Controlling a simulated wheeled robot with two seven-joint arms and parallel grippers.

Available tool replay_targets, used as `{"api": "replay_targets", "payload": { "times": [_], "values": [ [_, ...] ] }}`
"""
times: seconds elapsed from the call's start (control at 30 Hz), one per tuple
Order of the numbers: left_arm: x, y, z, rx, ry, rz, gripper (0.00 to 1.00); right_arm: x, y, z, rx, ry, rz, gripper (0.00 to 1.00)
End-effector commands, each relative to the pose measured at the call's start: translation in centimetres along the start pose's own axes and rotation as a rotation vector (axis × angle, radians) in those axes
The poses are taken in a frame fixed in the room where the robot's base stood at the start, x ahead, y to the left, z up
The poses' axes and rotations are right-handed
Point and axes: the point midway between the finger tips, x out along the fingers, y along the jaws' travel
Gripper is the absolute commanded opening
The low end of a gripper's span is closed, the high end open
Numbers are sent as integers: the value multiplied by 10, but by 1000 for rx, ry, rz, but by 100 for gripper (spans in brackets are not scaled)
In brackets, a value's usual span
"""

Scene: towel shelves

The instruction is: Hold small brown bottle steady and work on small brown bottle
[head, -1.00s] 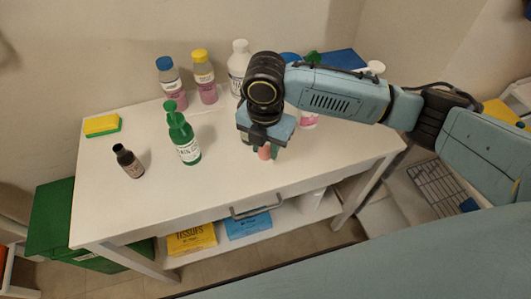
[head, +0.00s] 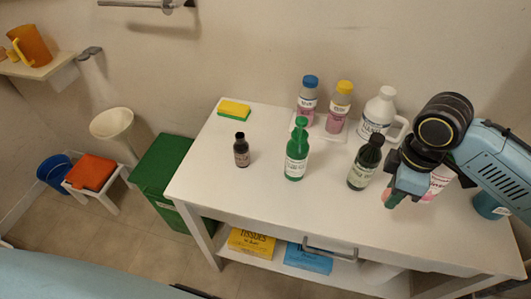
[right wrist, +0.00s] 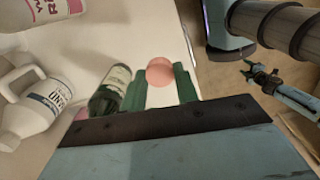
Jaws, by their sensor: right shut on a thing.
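The small brown bottle (head: 241,152) stands upright on the white table, with a dark cap and a pale label. No gripper touches it. My right gripper (head: 393,200) is to its right, over the table's front part, beside a dark green bottle (head: 364,164). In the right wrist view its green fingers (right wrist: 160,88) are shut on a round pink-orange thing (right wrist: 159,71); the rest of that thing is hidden. The head view does not show my left gripper. A small dark gripper-like shape (right wrist: 262,76) on a blue link, perhaps my left gripper, shows in the right wrist view.
A green bottle (head: 296,160) stands between the brown and dark green bottles. Behind are a blue-capped bottle (head: 307,100), a yellow-capped bottle (head: 339,107) and a white jug (head: 380,114). A yellow-green sponge (head: 234,109) lies back left. The table (head: 215,180) is clear around the brown bottle.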

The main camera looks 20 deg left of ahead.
Motion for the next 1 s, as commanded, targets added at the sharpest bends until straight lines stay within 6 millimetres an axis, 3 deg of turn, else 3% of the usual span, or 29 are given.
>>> {"api": "replay_targets", "payload": {
  "times": [0.3, 0.5, 0.7, 1.0],
  "values": [
    [0, 0, 0, 0, 0, 0, 56, -31, 8, 28, 765, 2, 3, 9],
    [0, 0, 0, 0, 0, 0, 56, -46, 11, 42, 1172, 3, 3, 9],
    [0, 0, 0, 0, 0, 0, 56, -55, 12, 50, 1392, 4, 3, 9],
    [0, 0, 0, 0, 0, 0, 56, -56, 12, 51, 1440, 5, 3, 9]
  ]
}}
